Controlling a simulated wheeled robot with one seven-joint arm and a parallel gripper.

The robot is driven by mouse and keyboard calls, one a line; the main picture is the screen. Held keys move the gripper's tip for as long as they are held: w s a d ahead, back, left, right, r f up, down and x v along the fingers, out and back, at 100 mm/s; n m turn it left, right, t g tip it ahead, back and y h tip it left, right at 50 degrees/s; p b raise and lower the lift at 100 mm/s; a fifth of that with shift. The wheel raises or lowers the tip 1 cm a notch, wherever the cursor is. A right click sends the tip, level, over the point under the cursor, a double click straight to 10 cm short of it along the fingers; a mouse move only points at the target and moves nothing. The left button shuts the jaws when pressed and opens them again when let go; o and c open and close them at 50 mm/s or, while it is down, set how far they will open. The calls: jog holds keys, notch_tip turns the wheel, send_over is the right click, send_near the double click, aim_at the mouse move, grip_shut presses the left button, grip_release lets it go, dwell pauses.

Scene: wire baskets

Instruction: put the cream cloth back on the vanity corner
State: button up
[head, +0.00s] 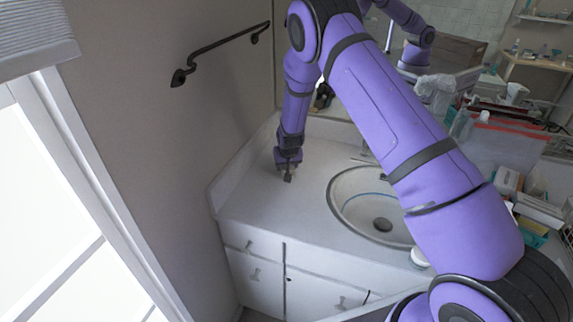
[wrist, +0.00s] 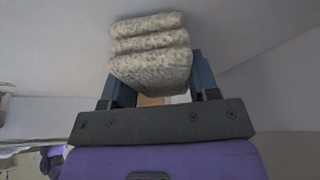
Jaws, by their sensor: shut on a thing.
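The cream cloth (wrist: 150,48) is folded into stacked, speckled layers. In the wrist view it sits between the two fingers of my gripper (head: 288,174) and sticks out past their tips. My gripper is shut on it. In the head view my gripper points down, low over the vanity counter (head: 262,203), near its back left corner by the wall. The cloth is too small or hidden to make out in the head view. I cannot tell whether it touches the counter.
An oval sink (head: 346,190) is set in the counter right of my gripper. A dark towel bar (head: 222,45) is on the left wall above. Bottles, boxes and a red-edged bag (head: 512,125) crowd the right. The counter's front left is clear.

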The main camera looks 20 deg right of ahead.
jog(key=shift+f, duration=0.5)
dwell(0.6)
jog(key=o, duration=0.9)
jog(key=shift+r, duration=0.15)
jog(key=shift+v, duration=3.85)
jog(key=v, duration=1)
jog(key=shift+s+r, duration=0.25)
jog(key=shift+r, duration=0.1)
